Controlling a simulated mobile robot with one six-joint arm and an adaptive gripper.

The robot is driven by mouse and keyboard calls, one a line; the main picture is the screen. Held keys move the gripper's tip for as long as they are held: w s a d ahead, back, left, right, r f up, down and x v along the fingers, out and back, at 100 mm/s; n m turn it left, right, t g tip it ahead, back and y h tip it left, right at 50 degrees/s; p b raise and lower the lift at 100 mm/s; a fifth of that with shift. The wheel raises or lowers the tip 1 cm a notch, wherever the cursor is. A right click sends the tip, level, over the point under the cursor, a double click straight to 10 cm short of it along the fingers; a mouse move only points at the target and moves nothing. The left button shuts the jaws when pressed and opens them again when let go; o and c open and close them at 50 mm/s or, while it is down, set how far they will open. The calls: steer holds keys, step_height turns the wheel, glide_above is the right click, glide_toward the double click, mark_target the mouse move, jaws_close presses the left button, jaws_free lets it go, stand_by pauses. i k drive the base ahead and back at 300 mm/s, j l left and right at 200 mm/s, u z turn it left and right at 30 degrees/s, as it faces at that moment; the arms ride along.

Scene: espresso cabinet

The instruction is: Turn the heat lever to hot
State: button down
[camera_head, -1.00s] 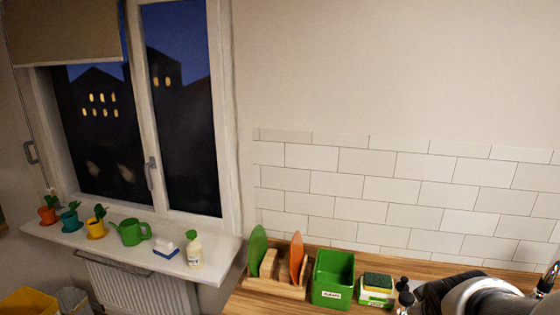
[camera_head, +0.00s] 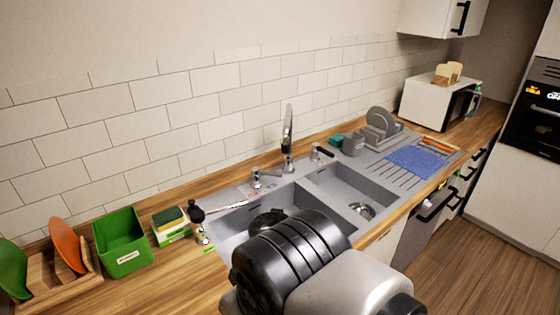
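The sink tap (camera_head: 288,142) stands upright behind the grey double sink. A small metal fitting with a handle (camera_head: 263,179) stands left of the tap, with small red and bluish marks on the sink beside it; it looks like the heat lever, but its setting is too small to read. Another small fitting (camera_head: 319,154) stands right of the tap. My arm fills the lower middle of the view, over the sink's front left. A dark part at its far end, probably my gripper (camera_head: 266,218), shows over the left basin, apart from the fittings. Its fingers cannot be made out.
A black-topped bottle or brush (camera_head: 198,216), a sponge holder (camera_head: 171,227) and a green box (camera_head: 121,243) stand left of the sink. A dish rack (camera_head: 381,127) and blue cloth (camera_head: 420,160) lie right. A microwave (camera_head: 437,101) stands at the far right.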

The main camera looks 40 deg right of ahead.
mark_target(256, 170)
steer(key=z, duration=0.95)
steer(key=i+l+u, duration=0.1)
steer(key=i+l, duration=0.8)
steer(key=l, duration=0.2)
steer(key=u, duration=0.05)
